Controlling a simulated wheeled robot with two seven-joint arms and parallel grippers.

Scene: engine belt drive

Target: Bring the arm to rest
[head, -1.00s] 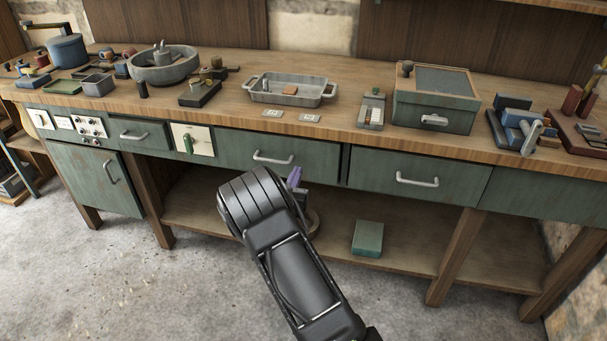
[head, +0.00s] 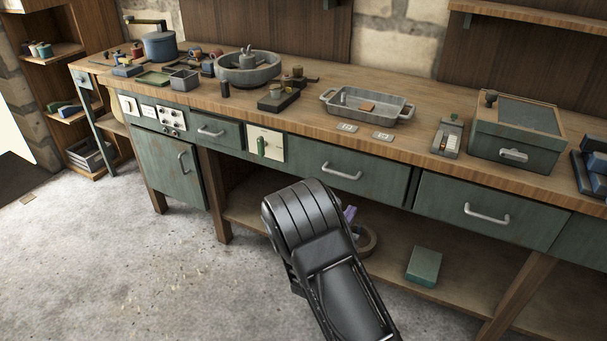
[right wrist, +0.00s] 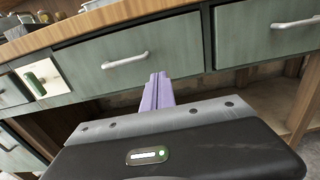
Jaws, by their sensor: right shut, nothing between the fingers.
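My right arm rises from the bottom of the head view in front of the green workbench (head: 385,185). The arm hides most of my right gripper there, and only its purple fingers (head: 350,213) show past the black link. In the right wrist view the purple fingers of the gripper (right wrist: 157,90) lie together, shut and empty. They point toward the bench front, below a drawer (right wrist: 125,65), and I see no contact with it. My left gripper is in neither view.
On the benchtop stand a grey tray (head: 340,101), a round stone bowl (head: 233,75) and a green box (head: 520,150). A small green block (head: 424,266) lies on the lower shelf.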

